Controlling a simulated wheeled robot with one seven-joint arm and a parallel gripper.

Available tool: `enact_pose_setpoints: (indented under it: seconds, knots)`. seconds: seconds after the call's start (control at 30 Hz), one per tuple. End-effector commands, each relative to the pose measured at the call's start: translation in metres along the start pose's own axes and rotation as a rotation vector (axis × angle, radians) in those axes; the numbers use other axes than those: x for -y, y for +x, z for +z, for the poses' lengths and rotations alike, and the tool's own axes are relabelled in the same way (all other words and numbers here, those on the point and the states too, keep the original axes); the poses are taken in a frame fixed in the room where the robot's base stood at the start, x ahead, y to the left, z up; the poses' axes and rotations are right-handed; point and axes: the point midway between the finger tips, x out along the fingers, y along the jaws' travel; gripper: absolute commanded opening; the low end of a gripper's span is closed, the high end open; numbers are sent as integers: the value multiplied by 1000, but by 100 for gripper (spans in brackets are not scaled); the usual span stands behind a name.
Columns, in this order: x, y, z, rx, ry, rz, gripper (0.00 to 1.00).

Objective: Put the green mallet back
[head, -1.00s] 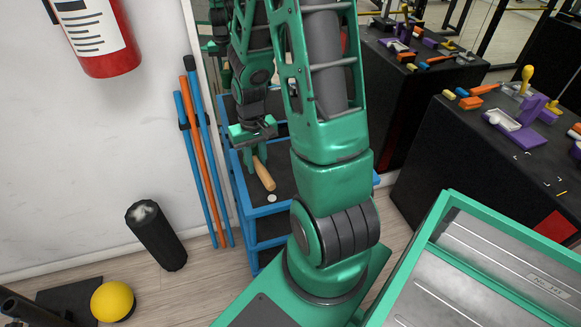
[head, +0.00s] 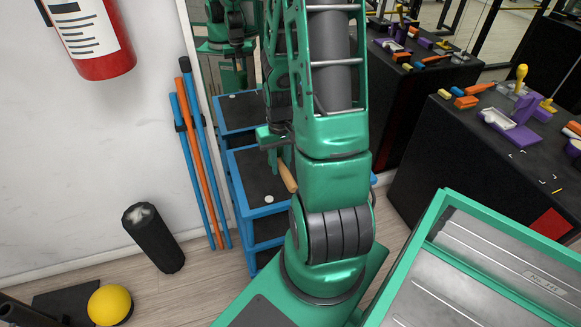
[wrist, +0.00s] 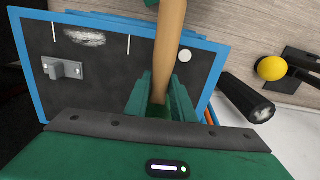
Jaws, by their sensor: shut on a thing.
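My gripper (head: 275,148) is partly behind my own arm in the head view, above the black top of a blue-framed cart. It is shut on the tan wooden handle of the mallet (head: 288,178), which slants down to the right. In the wrist view the green fingers of my gripper (wrist: 160,95) close on both sides of the mallet handle (wrist: 169,45), which runs out of the top edge.
The blue-framed cart (head: 238,159) stands against a mirror. Its black top shows a grey bracket (wrist: 64,70), white lines and a white disc (wrist: 185,55). Blue and orange poles (head: 198,150), a black roller (head: 153,237) and a yellow ball (head: 110,304) are to the left.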

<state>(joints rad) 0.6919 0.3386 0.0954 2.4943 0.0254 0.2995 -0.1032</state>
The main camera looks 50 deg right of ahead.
Motion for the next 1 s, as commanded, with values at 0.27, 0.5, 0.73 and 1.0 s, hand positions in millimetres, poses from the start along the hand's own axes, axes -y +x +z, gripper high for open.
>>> enact_pose_setpoints:
  seconds: [0.27, 0.5, 0.73, 1.0]
  knots:
    - [-42, 33, -33, 1, 3, 0, 0]
    - [-58, 44, -46, 0, 1, 0, 0]
    - [-59, 62, -45, 3, 2, 0, 0]
    - [-59, 80, -46, -1, 1, 1, 0]
